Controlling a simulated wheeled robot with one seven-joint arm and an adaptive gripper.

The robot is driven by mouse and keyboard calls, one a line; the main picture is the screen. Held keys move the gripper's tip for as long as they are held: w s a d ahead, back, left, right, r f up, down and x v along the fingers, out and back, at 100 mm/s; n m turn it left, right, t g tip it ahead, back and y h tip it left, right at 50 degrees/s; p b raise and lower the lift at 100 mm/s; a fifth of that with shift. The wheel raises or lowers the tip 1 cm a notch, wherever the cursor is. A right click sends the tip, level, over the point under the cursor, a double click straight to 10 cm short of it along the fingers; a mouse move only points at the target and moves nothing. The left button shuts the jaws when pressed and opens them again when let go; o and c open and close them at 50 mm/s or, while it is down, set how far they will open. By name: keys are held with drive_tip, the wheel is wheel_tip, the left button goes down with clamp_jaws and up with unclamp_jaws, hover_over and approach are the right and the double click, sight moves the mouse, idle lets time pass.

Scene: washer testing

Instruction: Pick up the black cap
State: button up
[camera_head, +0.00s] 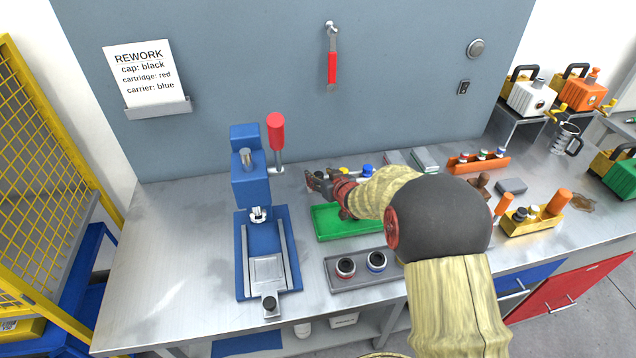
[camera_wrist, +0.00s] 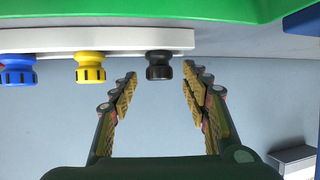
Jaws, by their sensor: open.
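The black cap (camera_wrist: 159,65) sits on a white strip (camera_wrist: 100,41) in the wrist view, at the end of a row with a yellow cap (camera_wrist: 90,66) and a blue cap (camera_wrist: 18,70). My gripper (camera_wrist: 159,80) is open, with one fingertip to each side of the black cap. Gaps show between the cap and both fingers. In the head view my gripper (camera_head: 318,183) is over the bench behind the green tray (camera_head: 325,230). The yellow and blue caps show beside it; I cannot make out the black cap there.
A blue press (camera_head: 250,180) with a red-handled lever stands left of my gripper. A grey holder (camera_head: 350,285) with two round pieces lies in front of the green tray. An orange rack (camera_head: 478,162) is at the right. The bench's left end is clear.

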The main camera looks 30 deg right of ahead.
drive_tip(key=shift+x, duration=1.05)
drive_tip(key=shift+s, duration=0.1)
drive_tip(key=c, duration=0.4)
drive_tip(key=c, duration=0.7)
drive_tip(key=shift+o, duration=0.2)
